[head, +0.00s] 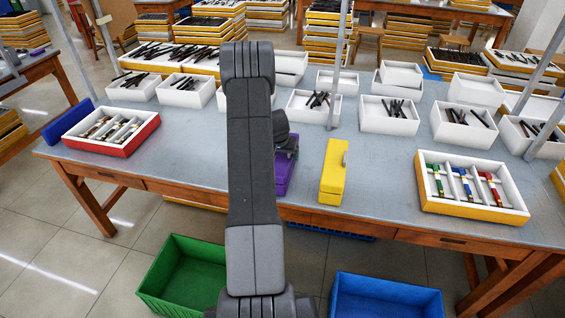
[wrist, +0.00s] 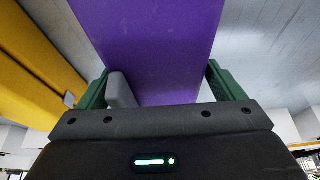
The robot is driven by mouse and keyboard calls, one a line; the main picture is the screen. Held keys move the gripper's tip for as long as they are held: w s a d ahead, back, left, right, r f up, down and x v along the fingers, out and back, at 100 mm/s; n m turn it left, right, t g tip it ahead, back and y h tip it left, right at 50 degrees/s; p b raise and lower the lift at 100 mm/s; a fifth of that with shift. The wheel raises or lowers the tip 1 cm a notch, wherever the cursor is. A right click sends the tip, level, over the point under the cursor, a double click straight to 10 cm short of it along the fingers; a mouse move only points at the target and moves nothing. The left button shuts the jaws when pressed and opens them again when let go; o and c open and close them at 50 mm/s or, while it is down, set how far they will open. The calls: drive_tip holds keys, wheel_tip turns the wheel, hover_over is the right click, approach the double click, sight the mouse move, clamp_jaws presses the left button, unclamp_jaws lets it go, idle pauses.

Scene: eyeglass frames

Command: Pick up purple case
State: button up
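The purple case (head: 286,172) lies near the front edge of the table, partly hidden behind my arm in the head view. In the wrist view the purple case (wrist: 155,45) fills the upper middle, with a grey latch-like block (wrist: 122,90) at its lower left. My gripper (wrist: 160,88) has its two green fingers spread, one at each side of the case. Whether both fingers press on it is not clear. In the head view my gripper (head: 284,143) is over the far end of the case, its fingers mostly hidden.
A yellow case (head: 333,175) stands close on the right of the purple case. A red-sided tray (head: 151,133) is at left, a yellow-sided tray (head: 472,208) at right. White boxes line the back. Green (head: 180,275) and blue (head: 388,300) bins stand below the table front.

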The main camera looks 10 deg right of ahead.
drive_tip(key=c, duration=0.9)
drive_tip(key=shift+r+b, duration=1.1)
drive_tip(key=shift+r, duration=3.95)
